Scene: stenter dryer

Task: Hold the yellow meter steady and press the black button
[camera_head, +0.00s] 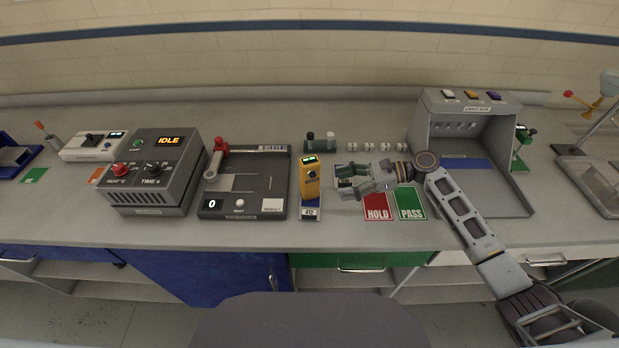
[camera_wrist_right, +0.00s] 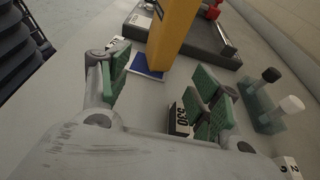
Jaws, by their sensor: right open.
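The yellow meter (camera_head: 310,178) stands upright on a blue and white base labelled 412, near the middle of the bench. Its face has a small lit green display at the top and a dark round button (camera_head: 311,174) below. My right gripper (camera_head: 346,178) is just right of the meter, open, fingers pointing towards it and apart from it. In the right wrist view the meter (camera_wrist_right: 174,36) rises beyond the open green-padded fingers (camera_wrist_right: 165,85); its button face is not clear there. My left gripper is not in view.
A black tester (camera_head: 245,185) with a red clamp stands left of the meter, and a grey IDLE box (camera_head: 155,172) further left. Red HOLD (camera_head: 377,207) and green PASS (camera_head: 410,203) cards lie near my right arm. A grey light box (camera_head: 472,150) stands right.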

